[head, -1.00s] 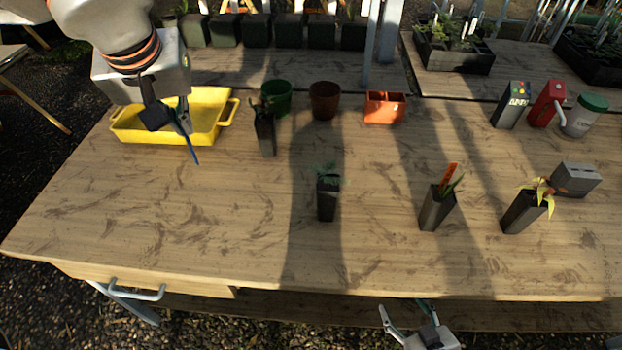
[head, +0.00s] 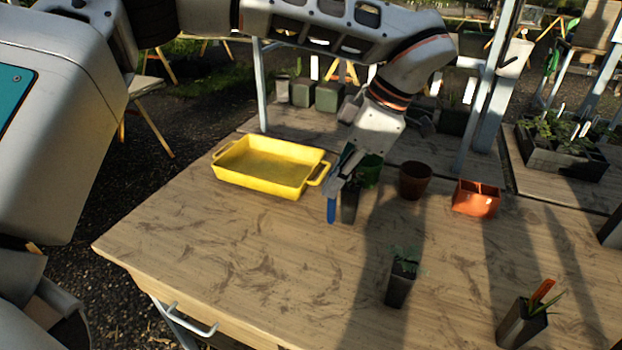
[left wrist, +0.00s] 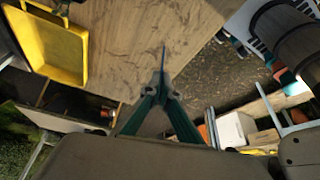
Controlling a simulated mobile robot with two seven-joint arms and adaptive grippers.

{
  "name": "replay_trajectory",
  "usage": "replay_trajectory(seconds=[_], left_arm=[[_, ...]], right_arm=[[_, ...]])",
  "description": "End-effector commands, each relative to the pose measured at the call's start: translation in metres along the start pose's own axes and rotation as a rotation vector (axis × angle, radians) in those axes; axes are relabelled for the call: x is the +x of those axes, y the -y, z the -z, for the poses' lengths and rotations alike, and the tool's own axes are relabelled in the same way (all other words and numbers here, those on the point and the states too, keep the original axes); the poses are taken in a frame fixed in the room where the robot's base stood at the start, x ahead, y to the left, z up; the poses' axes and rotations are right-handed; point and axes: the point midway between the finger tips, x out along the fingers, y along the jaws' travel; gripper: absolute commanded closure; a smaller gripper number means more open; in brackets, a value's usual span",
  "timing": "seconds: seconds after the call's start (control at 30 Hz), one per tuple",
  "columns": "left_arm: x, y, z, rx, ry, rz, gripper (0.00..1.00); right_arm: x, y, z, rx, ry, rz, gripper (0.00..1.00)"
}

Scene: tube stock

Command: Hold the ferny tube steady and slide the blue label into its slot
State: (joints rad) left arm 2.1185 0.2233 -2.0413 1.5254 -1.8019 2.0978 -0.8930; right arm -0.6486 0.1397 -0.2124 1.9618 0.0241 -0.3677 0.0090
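The ferny tube (head: 399,290), a dark square pot with feathery green leaves, stands upright on the table in the head view, right of centre. My left gripper (head: 338,186) is shut on the blue label (head: 331,209), which hangs down from the fingertips, left of and behind the ferny tube and apart from it. In the left wrist view the closed fingertips (left wrist: 154,90) hold the label (left wrist: 163,59), seen nearly edge-on. The ferny tube's slot cannot be made out. My right gripper is not in view.
A yellow tray (head: 285,184), green pot (head: 371,170), brown pot (head: 414,182) and orange container (head: 475,200) stand behind. A tube with an orange label (head: 520,326) is front right. The table's left front is clear.

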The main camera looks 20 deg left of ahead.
Motion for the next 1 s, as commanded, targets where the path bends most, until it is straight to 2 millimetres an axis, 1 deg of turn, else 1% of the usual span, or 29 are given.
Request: replay_trajectory(seconds=[0.03, 0.2, 0.4, 0.6, 1.0], left_arm=[[-0.002, -0.001, -0.009, -0.112, 0.001, 0.05, 1.0], [-0.008, 0.001, -0.033, -0.531, 0.002, 0.233, 1.0], [-0.015, 0.004, -0.053, -0.907, 0.002, 0.394, 1.0], [-0.019, 0.007, -0.07, -1.205, 0.003, 0.521, 1.0], [-0.027, 0.013, -0.098, -1.723, 0.004, 0.737, 1.0]], right_arm=[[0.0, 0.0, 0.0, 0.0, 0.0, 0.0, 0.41], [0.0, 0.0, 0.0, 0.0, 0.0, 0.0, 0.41], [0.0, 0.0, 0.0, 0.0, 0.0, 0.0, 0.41], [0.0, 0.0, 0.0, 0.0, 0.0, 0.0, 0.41], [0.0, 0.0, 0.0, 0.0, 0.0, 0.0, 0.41]])
